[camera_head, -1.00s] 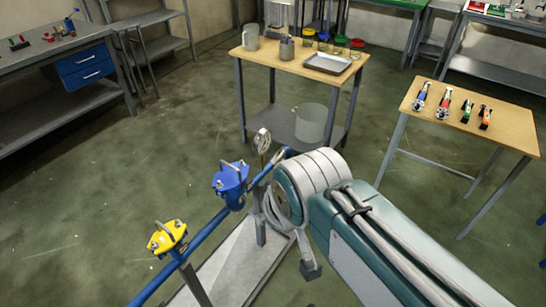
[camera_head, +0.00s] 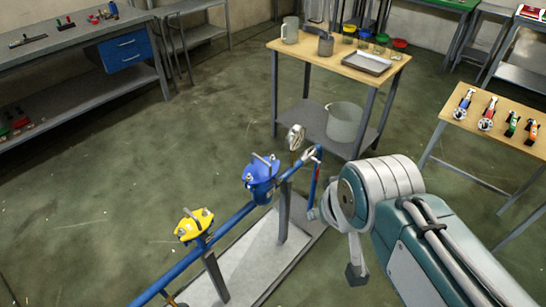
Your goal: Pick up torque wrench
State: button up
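No tool can be singled out with certainty as the torque wrench. Several hand tools lie in a row on the small wooden table at right: a blue-handled tool (camera_head: 464,101), a red-handled tool (camera_head: 488,113), a green-handled one (camera_head: 511,124) and an orange one (camera_head: 531,132). A thin red-and-blue piece (camera_head: 313,182) shows beside my wrist, near the pipe's far end; I cannot tell what it is or whether I hold it. My gripper (camera_head: 355,268) seems to be the pale, dark-tipped part below my wrist. Its fingers cannot be made out clearly. It is well left of the row.
A blue pipe (camera_head: 232,222) with a blue clamp-like fitting (camera_head: 261,174), a yellow one (camera_head: 194,225) and a gauge (camera_head: 296,138) stands on a pale base close to my arm. A wooden table (camera_head: 290,50) stands behind, a workbench (camera_head: 60,45) at left. Floor between tables is clear.

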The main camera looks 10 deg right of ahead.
aim_at(470, 91)
jog(key=z, duration=1.65)
jog(key=i+u, duration=0.1)
jog(key=i, duration=1.15)
jog(key=i+l+u, duration=0.15)
jog(key=i, duration=0.5)
jog(key=i+u, duration=0.1)
jog(key=i, duration=0.5)
jog(key=i+l, duration=0.25)
jog(key=i, duration=0.35)
jog(key=j+u, duration=0.05)
